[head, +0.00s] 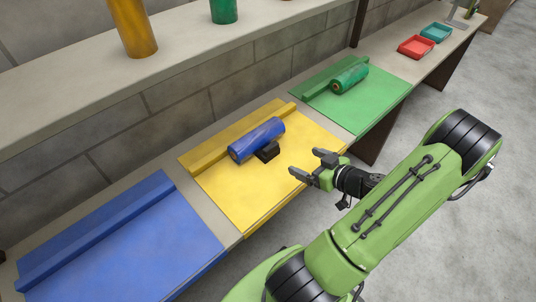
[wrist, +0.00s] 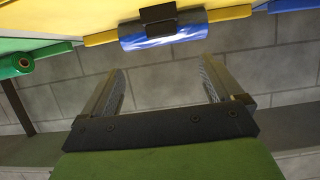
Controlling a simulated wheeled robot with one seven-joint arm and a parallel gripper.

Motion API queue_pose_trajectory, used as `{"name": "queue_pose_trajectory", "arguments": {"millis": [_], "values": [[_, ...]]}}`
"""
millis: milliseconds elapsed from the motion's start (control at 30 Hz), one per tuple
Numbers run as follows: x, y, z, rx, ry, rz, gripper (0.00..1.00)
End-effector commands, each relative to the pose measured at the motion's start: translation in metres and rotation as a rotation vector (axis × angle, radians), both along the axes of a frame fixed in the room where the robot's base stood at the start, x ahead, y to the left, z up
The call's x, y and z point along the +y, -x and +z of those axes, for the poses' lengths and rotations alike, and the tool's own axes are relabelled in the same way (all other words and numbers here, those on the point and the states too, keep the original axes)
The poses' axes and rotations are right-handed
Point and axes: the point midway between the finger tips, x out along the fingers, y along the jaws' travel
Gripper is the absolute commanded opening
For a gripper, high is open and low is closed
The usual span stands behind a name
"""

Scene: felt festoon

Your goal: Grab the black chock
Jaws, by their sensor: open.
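The black chock (head: 268,151) is a small dark block on the yellow mat (head: 252,203). It lies against the near side of a blue roll (head: 250,142), toward the roll's right end. In the wrist view the chock (wrist: 158,18) shows at the top, in front of the blue roll (wrist: 190,28). My gripper (head: 308,164) is open and empty, to the right of the chock and apart from it, near the yellow mat's front edge. In the wrist view the two fingers (wrist: 162,80) are spread wide with nothing between them.
A blue mat (head: 130,240) lies at left. A green mat (head: 375,92) with a green roll (head: 350,79) lies at right, past which stand a red tray (head: 416,46) and a teal tray (head: 436,32). A brick wall (head: 210,95) and upper shelf (head: 100,65) rise behind.

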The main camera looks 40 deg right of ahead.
Motion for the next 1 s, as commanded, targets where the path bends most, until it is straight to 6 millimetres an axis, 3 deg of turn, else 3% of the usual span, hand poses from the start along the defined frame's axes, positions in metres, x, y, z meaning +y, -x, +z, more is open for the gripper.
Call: {"name": "queue_pose_trajectory", "arguments": {"millis": [300,467,700,967,1000], "values": [[0.004,-0.073,-0.030,0.002,0.000,0.011,0.94],[0.005,-0.090,-0.036,0.002,-0.002,0.009,0.94],[0.005,-0.129,-0.051,0.004,-0.001,0.010,0.94],[0.005,-0.135,-0.052,0.004,-0.003,0.006,0.94],[0.005,-0.135,-0.052,0.004,-0.003,0.006,0.89]]}}
